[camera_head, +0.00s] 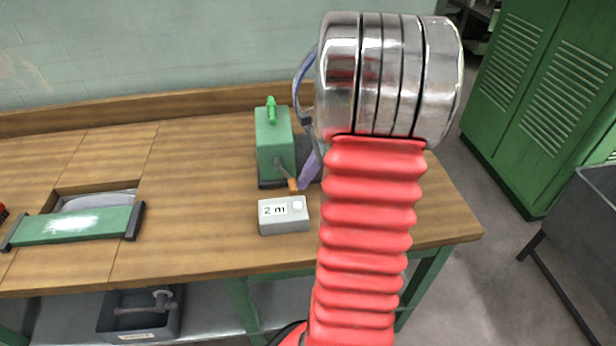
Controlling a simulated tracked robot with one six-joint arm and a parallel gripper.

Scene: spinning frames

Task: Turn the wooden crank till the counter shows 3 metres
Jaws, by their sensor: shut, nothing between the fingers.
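The green crank box (272,145) stands on the bench, left of my arm. Its crank comes out low on the front, and the wooden crank handle (293,185) points down toward the front. The grey counter (284,226) in front of it reads "2 m" and has a round white button. My gripper (306,183) is mostly hidden behind my chrome wrist and red sleeve; a purple finger part shows just right of the wooden handle. It is shut with nothing held. Whether it touches the handle I cannot tell.
A green bar (75,226) with dark ends lies across a recess in the wooden bench (195,180) at left. A grey bin (140,318) sits on the shelf below. Green lockers (545,100) stand at right beyond open floor. The bench between bar and box is clear.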

